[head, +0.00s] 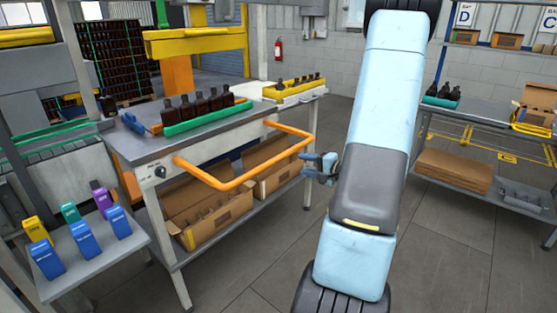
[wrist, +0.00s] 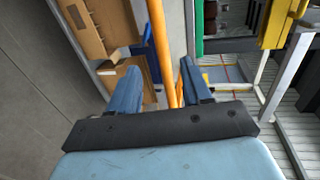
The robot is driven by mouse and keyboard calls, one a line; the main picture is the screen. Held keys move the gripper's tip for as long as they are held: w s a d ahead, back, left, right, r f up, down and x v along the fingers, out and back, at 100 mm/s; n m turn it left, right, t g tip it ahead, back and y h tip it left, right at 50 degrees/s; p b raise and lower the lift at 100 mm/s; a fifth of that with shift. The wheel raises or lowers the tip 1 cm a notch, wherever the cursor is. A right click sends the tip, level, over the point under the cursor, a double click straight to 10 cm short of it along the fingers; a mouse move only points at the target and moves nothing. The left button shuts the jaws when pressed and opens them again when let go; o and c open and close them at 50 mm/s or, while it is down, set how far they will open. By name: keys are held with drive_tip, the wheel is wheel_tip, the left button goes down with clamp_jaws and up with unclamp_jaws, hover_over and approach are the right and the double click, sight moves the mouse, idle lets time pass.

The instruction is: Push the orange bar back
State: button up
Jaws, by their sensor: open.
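The orange bar (head: 262,169) is a U-shaped rail that sticks out from the front of the grey workbench (head: 140,148) in the head view. My gripper is open, with blue fingers pointing left toward the bar. In the wrist view the orange bar (wrist: 162,45) runs down the picture between the two spread fingers of my gripper (wrist: 160,66). I cannot tell whether either finger touches it.
Amber bottles (head: 200,106) stand in a green tray on the bench, with a yellow tray (head: 292,90) behind. Open cardboard boxes (head: 215,215) sit on the lower shelf. A small side table (head: 95,250) holds several coloured boxes. Another bench (head: 480,122) stands at right, with floor between.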

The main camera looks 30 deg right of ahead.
sight(280, 160)
drive_tip(key=x, duration=1.3)
drive_tip(key=shift+w+a+f, duration=0.1)
drive_tip(key=shift+w, duration=0.15)
drive_tip(key=shift+c, duration=0.3)
clamp_jaws()
